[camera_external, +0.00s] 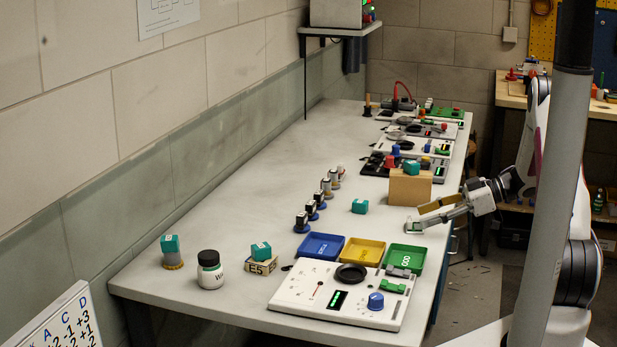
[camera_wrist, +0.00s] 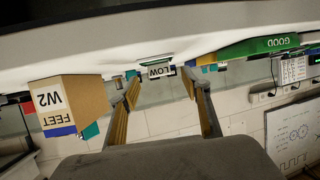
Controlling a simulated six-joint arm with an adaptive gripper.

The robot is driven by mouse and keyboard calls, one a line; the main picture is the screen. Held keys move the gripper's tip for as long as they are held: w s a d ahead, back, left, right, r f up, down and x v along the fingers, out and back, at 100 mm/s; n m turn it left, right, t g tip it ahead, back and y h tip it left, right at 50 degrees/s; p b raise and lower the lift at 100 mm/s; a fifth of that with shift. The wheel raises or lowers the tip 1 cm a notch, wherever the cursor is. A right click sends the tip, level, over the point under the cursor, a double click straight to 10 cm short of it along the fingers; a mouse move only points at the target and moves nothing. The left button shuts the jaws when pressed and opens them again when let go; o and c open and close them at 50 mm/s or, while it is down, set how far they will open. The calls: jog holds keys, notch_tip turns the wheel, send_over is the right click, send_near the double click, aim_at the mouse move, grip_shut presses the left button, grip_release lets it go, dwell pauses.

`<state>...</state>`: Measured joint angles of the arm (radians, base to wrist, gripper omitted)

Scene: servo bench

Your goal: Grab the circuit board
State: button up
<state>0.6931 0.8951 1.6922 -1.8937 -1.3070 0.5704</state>
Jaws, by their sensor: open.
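My gripper (camera_external: 416,218) is open, low over the right edge of the bench, between the cardboard box and the green tray. In the wrist view its two fingers (camera_wrist: 160,86) are apart, with nothing clasped. A small block labelled LOW (camera_wrist: 157,71) shows beyond the fingertips, between them in the picture; I cannot tell how far off it is. I cannot single out a circuit board for certain. A small green piece (camera_external: 394,286) lies on the near white panel (camera_external: 300,288), with a dark grey piece (camera_external: 398,271) just behind it.
A cardboard box (camera_external: 410,188) with a teal block on top stands behind my gripper. Blue (camera_external: 320,247), yellow (camera_external: 362,251) and green (camera_external: 403,259) trays lie in front of it. Several dark-based posts stand left. A jar (camera_external: 210,272) is at front left.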

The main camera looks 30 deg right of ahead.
aim_at(413, 227)
jog(key=shift+x, duration=2.25)
jog(key=c, duration=1.2)
